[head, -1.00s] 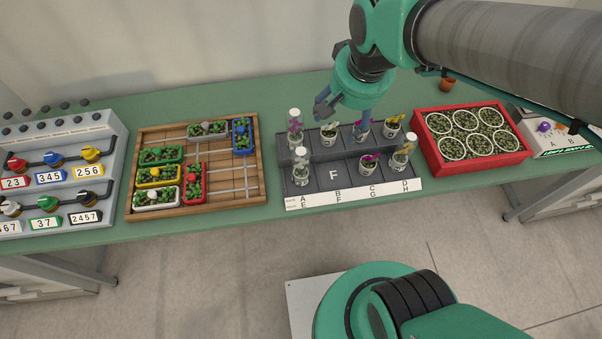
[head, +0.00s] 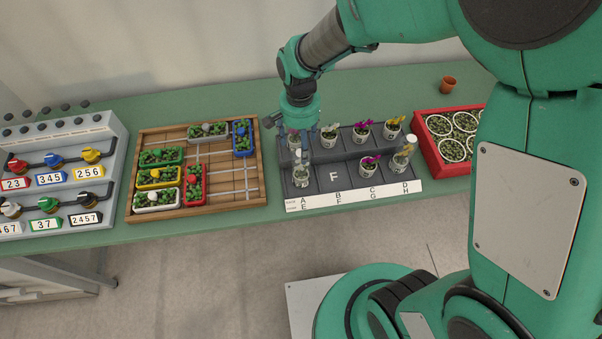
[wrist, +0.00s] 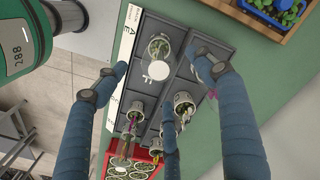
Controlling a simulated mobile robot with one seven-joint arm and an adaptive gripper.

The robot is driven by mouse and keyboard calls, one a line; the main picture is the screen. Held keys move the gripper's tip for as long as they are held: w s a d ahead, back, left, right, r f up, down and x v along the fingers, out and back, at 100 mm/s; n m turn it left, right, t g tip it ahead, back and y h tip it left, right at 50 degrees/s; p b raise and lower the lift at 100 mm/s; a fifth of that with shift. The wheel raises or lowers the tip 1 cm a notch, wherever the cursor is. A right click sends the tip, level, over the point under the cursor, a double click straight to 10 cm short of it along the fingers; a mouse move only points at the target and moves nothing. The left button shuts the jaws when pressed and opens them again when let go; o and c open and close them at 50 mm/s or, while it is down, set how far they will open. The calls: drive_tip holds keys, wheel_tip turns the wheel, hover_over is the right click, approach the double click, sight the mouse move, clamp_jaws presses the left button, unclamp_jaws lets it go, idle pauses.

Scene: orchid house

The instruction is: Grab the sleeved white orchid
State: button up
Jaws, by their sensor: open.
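The sleeved white orchid (head: 300,174) stands upright in a clear capped sleeve at the front left of the dark plant tray (head: 333,176), in the cell above label E. In the wrist view the sleeved white orchid (wrist: 159,47) shows from above with a round white cap. My gripper (head: 295,142) is over the left end of the tray, fingers down. In the wrist view my gripper (wrist: 158,82) is open and empty, its fingers spread around the view of that cap, not visibly touching it. The pot behind it at back left is partly hidden by my fingers.
Purple (head: 361,130) and yellow (head: 393,126) orchids stand in the back row. A sleeved yellow orchid (head: 401,160) is at front right. Cell F (head: 334,177) is empty. A wooden tray (head: 262,170) lies left; a red crate (head: 429,150) lies right.

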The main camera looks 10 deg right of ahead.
sight(301, 168)
drive_tip(key=shift+f+b, duration=0.75)
drive_tip(key=shift+f, duration=3.5)
drive_tip(key=shift+s+d+f+b, duration=0.1)
drive_tip(key=shift+f+b, duration=0.25)
drive_tip(key=shift+f, duration=0.95)
drive_tip(key=shift+s+f+b, duration=0.1)
drive_tip(key=shift+f+b, duration=0.25)
drive_tip(key=shift+f, duration=0.95)
clamp_jaws()
drive_tip(key=shift+r, duration=0.1)
